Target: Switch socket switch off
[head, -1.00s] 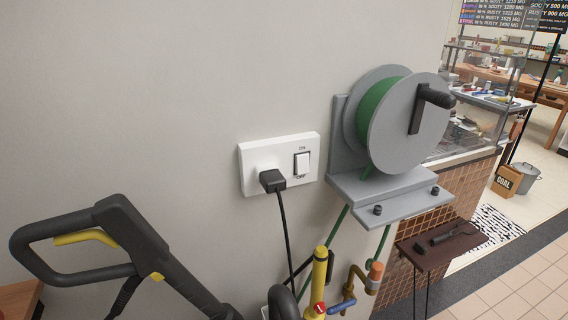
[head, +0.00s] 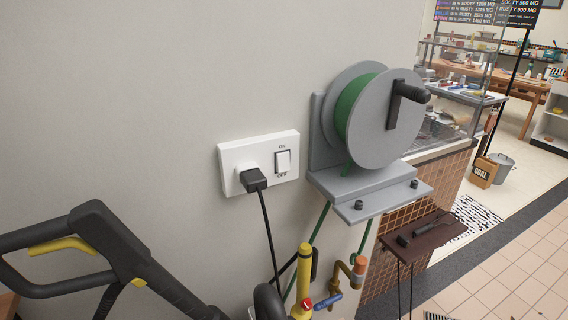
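A white wall socket (head: 233,156) is fixed to the grey wall in the middle of the head view. Its rocker switch (head: 283,161) is on the right half, between an ON label above and an OFF label below. I cannot tell for certain which way the rocker is pressed. A black plug (head: 253,180) sits in the left half, with its black cable hanging down. Neither of my grippers shows in the head view.
A grey hose reel (head: 385,118) with green hose is mounted right of the socket. A black and yellow pressure-washer handle (head: 110,245) stands at lower left. A yellow pipe (head: 304,275) and a brass tap (head: 345,272) are below. The wall left of the socket is bare.

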